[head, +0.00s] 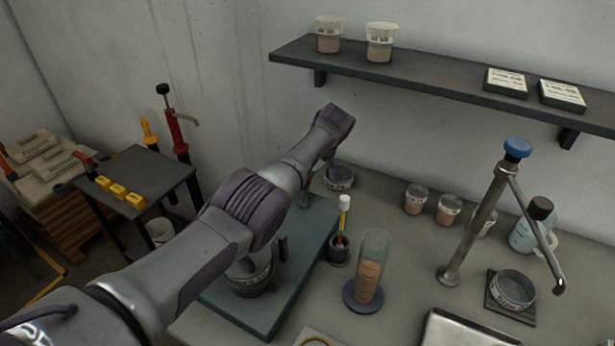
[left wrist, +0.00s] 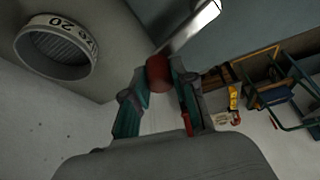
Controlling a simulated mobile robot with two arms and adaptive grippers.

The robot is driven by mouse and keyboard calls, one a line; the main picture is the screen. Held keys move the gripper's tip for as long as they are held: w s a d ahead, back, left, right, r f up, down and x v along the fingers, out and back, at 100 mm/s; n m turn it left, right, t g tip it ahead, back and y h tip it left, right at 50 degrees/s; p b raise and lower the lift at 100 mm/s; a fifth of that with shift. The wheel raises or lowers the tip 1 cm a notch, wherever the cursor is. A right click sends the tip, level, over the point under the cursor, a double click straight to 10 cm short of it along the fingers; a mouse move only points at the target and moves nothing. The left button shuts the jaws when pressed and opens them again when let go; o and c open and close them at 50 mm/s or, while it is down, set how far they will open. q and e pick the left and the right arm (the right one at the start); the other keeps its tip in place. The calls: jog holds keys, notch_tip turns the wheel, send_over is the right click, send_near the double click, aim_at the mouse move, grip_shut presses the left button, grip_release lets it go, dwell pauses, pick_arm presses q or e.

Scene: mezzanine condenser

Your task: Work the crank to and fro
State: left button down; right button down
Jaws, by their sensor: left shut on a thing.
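In the left wrist view, my left gripper (left wrist: 156,84) is shut on a round red-brown knob (left wrist: 158,70), held between its fingertips. A shiny flat metal bar (left wrist: 192,28) runs from beside the knob to the upper right; it appears to be the crank's arm. In the head view, my left arm reaches across a green base plate (head: 312,238) on the bench and covers most of the crank device. A dark round part with a marked band (head: 250,280) shows below the arm. The gripper and knob are hidden there. My right gripper is in neither view.
A sieve (left wrist: 57,48) marked 20 is close to my left gripper. Right of the plate stand a brush in a holder (head: 340,248), a glass cylinder (head: 370,262) and a blue-topped metal post (head: 478,225). A shelf (head: 430,80) overhangs the bench's back.

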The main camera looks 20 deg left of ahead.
pick_arm(q)
jog(key=shift+r, duration=0.1)
jog(key=c, duration=0.9)
grip_release()
jog(key=v, duration=1.2)
jog(key=shift+a, duration=0.15)
